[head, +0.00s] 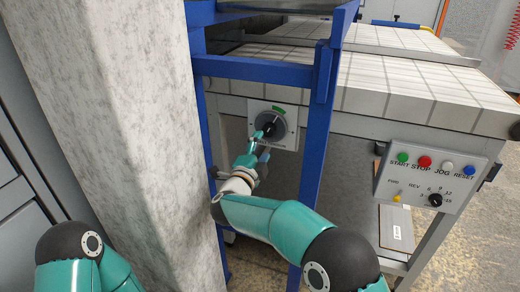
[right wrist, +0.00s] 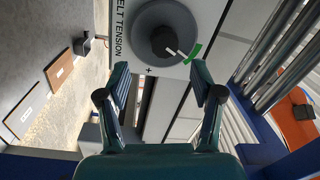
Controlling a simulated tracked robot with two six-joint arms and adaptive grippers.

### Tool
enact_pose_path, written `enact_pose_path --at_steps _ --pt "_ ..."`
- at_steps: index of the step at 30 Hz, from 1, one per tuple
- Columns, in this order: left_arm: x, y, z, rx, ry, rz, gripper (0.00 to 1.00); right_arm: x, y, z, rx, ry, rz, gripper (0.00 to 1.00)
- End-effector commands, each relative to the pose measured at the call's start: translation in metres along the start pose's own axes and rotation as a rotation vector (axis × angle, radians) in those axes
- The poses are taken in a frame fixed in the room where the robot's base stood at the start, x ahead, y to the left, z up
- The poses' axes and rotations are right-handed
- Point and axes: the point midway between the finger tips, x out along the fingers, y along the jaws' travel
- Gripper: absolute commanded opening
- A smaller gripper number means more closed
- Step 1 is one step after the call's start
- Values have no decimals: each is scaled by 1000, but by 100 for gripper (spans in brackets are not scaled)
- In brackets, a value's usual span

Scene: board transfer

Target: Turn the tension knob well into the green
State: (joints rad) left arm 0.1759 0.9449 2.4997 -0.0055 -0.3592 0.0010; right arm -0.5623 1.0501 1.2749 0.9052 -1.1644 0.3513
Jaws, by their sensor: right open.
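The black tension knob (head: 268,127) sits on a grey round dial on a white panel (head: 286,141). A green arc (head: 279,109) lies at the dial's upper edge. In the right wrist view the knob (right wrist: 163,40) has a white pointer line aimed at the green mark (right wrist: 194,52), near one end of it. My right gripper (head: 262,143) is at the panel, just below the knob. In the right wrist view its fingers (right wrist: 161,67) are spread, with the knob beyond the fingertips and apparently not held. My left gripper is outside the views; only part of that arm shows.
A blue frame post (head: 316,165) stands right of the panel, and a blue crossbar (head: 255,70) runs above it. A grey concrete pillar (head: 135,130) is close on the left. A control box (head: 430,178) with coloured buttons hangs at the right.

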Motion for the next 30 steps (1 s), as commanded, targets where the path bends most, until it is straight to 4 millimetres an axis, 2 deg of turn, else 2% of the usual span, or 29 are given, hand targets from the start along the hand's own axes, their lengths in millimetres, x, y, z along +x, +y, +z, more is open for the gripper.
enact_pose_path --at_steps 10,13,18,22,25,30 --pt "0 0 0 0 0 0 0 -4 0 0 -1 0 0 65" --pt "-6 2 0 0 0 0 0 -4 -3 -1 -29 -3 2 65" --pt "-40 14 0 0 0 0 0 -4 -14 -5 -245 -32 12 65" --pt "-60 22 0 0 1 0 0 -5 -14 -7 -434 -60 16 65" --pt "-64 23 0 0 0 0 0 -4 -10 -7 -511 -70 16 65" --pt "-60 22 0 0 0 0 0 9 -5 -4 -528 -72 15 65"
